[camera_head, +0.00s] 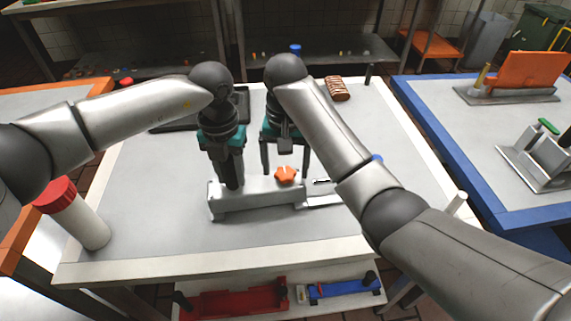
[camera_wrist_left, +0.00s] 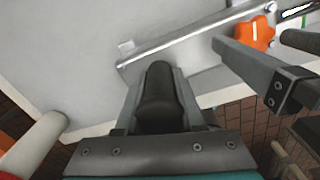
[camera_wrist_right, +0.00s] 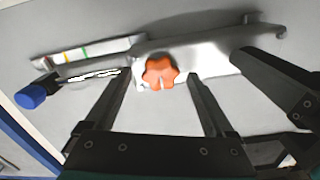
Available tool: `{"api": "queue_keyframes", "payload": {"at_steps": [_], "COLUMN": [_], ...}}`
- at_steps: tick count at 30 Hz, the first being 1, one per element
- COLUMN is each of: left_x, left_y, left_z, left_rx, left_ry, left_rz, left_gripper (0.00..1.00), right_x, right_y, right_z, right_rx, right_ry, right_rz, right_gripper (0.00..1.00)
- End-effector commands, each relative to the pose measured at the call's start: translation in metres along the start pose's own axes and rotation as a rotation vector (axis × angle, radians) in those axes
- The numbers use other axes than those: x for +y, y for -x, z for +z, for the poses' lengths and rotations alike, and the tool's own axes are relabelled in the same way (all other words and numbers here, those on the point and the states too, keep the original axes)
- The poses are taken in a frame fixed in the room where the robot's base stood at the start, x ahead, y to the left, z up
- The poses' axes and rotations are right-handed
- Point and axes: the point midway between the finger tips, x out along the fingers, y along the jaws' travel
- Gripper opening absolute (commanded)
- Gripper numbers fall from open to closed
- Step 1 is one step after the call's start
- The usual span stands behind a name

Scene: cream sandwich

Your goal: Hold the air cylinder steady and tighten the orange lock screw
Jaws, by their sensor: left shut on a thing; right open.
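A grey metal block (camera_head: 260,195) lies across the middle of the table, with the orange lock screw (camera_head: 286,175) on top. The star-shaped screw also shows in the right wrist view (camera_wrist_right: 160,72). My left gripper (camera_head: 230,183) is shut on a dark upright cylinder at the block's left end; its rounded top shows between the fingers in the left wrist view (camera_wrist_left: 159,90). I take this to be the air cylinder. My right gripper (camera_head: 285,168) is open, pointing down, with its fingers on either side of the screw. I cannot tell whether they touch it.
A white part with coloured bands (camera_wrist_right: 90,54) and a blue-capped piece (camera_wrist_right: 32,96) lie beside the block. A red-capped white container (camera_head: 80,222) stands at the front left. A dark tray and a brown ribbed item (camera_head: 338,88) are at the back. The front table area is clear.

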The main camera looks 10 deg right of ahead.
Motion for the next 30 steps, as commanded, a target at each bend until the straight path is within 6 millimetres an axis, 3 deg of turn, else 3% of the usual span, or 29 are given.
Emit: {"api": "queue_keyframes", "payload": {"at_steps": [11,30], "left_x": [0.0,0.0], "left_y": [0.0,0.0], "left_z": [0.0,0.0], "left_rx": [0.002,0.002], "left_ry": [0.003,0.003], "left_rz": [-0.002,-0.002], "left_gripper": [0.0,0.0], "right_x": [0.001,0.001], "right_y": [0.018,0.105], "right_z": [-0.002,-0.001], "right_rx": [0.007,0.004], "right_ry": [0.002,-0.001], "right_rz": [0.001,0.001], "right_gripper": [0.89,0.89]}}
